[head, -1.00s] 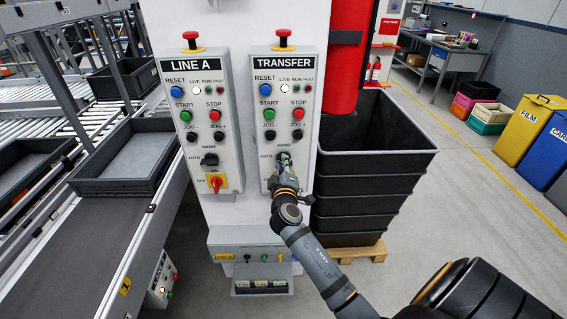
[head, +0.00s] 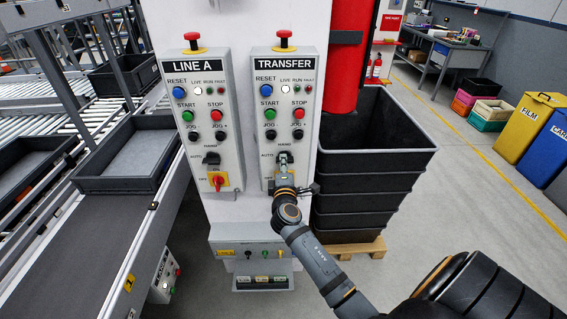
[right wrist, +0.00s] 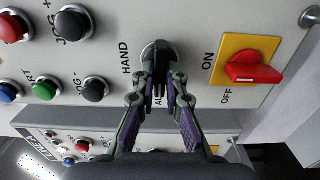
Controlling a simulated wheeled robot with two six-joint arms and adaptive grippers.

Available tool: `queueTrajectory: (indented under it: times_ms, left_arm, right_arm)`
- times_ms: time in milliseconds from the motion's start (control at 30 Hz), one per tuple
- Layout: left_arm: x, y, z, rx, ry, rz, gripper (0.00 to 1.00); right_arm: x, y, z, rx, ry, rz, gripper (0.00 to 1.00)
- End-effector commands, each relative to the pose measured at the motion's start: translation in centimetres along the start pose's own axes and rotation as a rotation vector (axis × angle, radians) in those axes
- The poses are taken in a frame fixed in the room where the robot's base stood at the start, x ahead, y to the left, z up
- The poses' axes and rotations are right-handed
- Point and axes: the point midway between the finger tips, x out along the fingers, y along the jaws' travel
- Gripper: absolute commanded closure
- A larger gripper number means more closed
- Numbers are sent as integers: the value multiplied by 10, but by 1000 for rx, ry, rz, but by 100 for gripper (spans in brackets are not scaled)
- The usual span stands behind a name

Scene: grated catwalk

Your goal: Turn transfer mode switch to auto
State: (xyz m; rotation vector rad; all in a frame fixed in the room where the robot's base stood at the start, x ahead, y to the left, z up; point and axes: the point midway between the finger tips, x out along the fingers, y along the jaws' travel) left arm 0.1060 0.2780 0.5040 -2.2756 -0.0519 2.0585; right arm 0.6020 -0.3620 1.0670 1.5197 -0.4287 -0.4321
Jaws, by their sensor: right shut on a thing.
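The transfer mode switch is a black knob (head: 284,154) low on the TRANSFER panel (head: 266,137), between HAND and AUTO markings. My right gripper (head: 284,166) is in front of it. In the right wrist view the black knob (right wrist: 158,48) sits between the fingertips of my right gripper (right wrist: 160,75), which are shut on it. The HAND label shows beside the knob; the AUTO label is partly covered by the fingers. Which mark the knob points at is hard to tell. My left gripper is not in view.
The red ON/OFF switch (right wrist: 255,68) on its yellow plate is close beside the gripper. The LINE A panel (head: 202,125) with a similar black switch (head: 211,158) stands to the left. Black stacked crates (head: 370,190) are to the right, a conveyor (head: 80,250) at far left.

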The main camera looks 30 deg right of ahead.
Motion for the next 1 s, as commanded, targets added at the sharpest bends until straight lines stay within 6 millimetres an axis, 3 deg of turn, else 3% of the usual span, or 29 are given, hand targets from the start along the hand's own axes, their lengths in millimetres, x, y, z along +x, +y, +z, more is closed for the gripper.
queueTrajectory:
  times_ms: [400,433,600,867,1000]
  left_arm:
    - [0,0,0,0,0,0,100]
    - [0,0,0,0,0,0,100]
    - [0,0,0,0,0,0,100]
    - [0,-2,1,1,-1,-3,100]
    - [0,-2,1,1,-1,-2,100]
  right_arm:
    - [0,-2,0,-9,0,-3,100]
    - [0,-2,0,-9,0,-3,86]
    - [0,-2,0,-8,0,-2,66]
    - [-1,-1,0,-7,0,-1,66]
    - [-17,-2,0,-6,1,-4,66]
